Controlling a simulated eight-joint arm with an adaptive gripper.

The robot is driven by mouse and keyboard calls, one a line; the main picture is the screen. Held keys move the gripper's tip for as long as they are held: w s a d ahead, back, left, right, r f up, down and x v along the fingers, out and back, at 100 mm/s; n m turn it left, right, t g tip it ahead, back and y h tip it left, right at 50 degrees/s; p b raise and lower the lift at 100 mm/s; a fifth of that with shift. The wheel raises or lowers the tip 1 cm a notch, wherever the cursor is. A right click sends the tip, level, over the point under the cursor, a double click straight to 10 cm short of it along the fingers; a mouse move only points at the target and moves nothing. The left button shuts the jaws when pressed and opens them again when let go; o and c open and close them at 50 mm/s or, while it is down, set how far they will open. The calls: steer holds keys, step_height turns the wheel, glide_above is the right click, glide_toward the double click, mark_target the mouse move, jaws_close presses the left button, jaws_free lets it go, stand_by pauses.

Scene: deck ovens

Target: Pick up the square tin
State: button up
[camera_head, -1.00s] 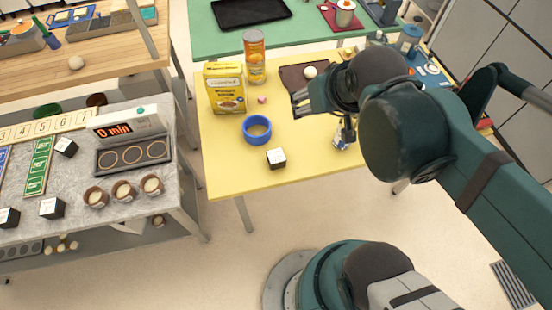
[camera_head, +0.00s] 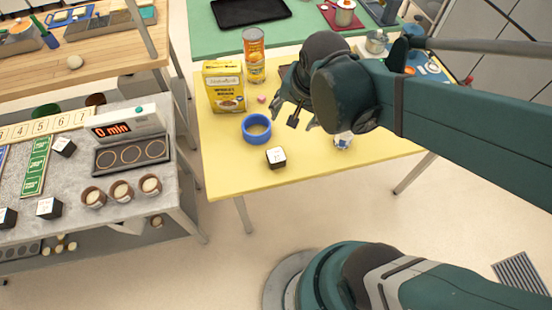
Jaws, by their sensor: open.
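A small dark square block with a white top, which looks like the square tin (camera_head: 276,157), stands on the yellow table (camera_head: 235,182) near its front edge. Similar dark, white-topped squares stand on the grey counter at left, one near its front (camera_head: 48,208). My gripper (camera_head: 293,114) is open and empty, its fingers spread and pointing down. It hangs above the yellow table, beyond the tin and slightly right of it in the picture, apart from it. Its height above the table is hard to judge.
A yellow box (camera_head: 225,88) and an orange can (camera_head: 254,56) stand farther back. The table's front left is clear.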

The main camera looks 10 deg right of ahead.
mark_target(276, 155)
steer(key=a+f+m+g, duration=0.1)
steer(key=f+m, duration=0.1)
steer(key=f, duration=0.2)
steer(key=a+f+m+g+b, duration=0.1)
steer(key=a+f+m, duration=0.1)
steer(key=f+m, duration=0.1)
steer(key=w+a+f+m+g, duration=0.1)
steer(key=f+m, duration=0.2)
steer(key=f, duration=0.2)
steer(key=shift+w+a+f, duration=0.1)
steer(key=shift+a+f, duration=0.2)
steer(key=shift+f, duration=0.05)
steer(key=shift+a+f+m+g, duration=0.2)
steer(key=shift+f+m+g, duration=0.2)
steer(key=shift+f+m, duration=0.25)
steer(key=shift+f+b, duration=0.5)
steer(key=shift+f, duration=0.8)
steer(key=shift+f+b, duration=0.75)
steer(key=shift+f, duration=1.85)
steer(key=shift+c, duration=0.4)
steer(key=c, duration=1)
